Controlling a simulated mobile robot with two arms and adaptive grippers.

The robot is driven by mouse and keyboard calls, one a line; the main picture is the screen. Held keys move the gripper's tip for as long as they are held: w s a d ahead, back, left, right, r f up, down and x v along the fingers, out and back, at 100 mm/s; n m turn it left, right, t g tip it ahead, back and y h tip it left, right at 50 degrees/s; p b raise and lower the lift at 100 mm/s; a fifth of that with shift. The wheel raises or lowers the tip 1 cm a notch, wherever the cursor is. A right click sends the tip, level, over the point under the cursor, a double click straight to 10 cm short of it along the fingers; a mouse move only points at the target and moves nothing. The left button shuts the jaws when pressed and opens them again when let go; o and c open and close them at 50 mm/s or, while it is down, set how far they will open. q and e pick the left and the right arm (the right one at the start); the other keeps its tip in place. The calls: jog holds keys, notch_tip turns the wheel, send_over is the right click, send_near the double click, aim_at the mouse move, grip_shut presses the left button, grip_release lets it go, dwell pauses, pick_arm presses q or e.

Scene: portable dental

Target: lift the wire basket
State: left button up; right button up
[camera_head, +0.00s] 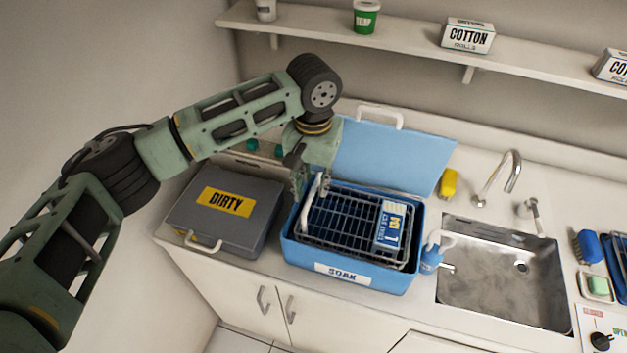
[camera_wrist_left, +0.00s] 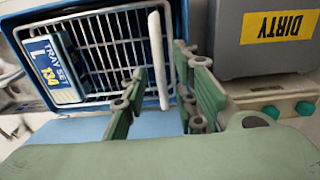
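The wire basket (camera_head: 340,222) sits inside the blue SOAK tub (camera_head: 345,272); it also shows in the left wrist view (camera_wrist_left: 112,40). A blue and white "TRAY SET" label box (camera_head: 391,228) is at its right side. Its pale handle (camera_wrist_left: 158,60) stands up at the basket's left end in the head view. My left gripper (camera_head: 306,187) is over that end. In the left wrist view its two green fingers (camera_wrist_left: 160,85) are apart, with the handle between them and a gap on each side. My right gripper is not in view.
A grey DIRTY case (camera_head: 222,212) stands close on the left. The tub's blue lid (camera_head: 390,158) is open behind it. A blue bottle (camera_head: 431,255), a sink (camera_head: 500,285) and a yellow object (camera_head: 448,183) are on the right. A shelf (camera_head: 400,47) runs above.

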pick_arm(q)
notch_tip(320, 180, up, 12)
dwell(0.5)
jog(key=shift+s, duration=0.1)
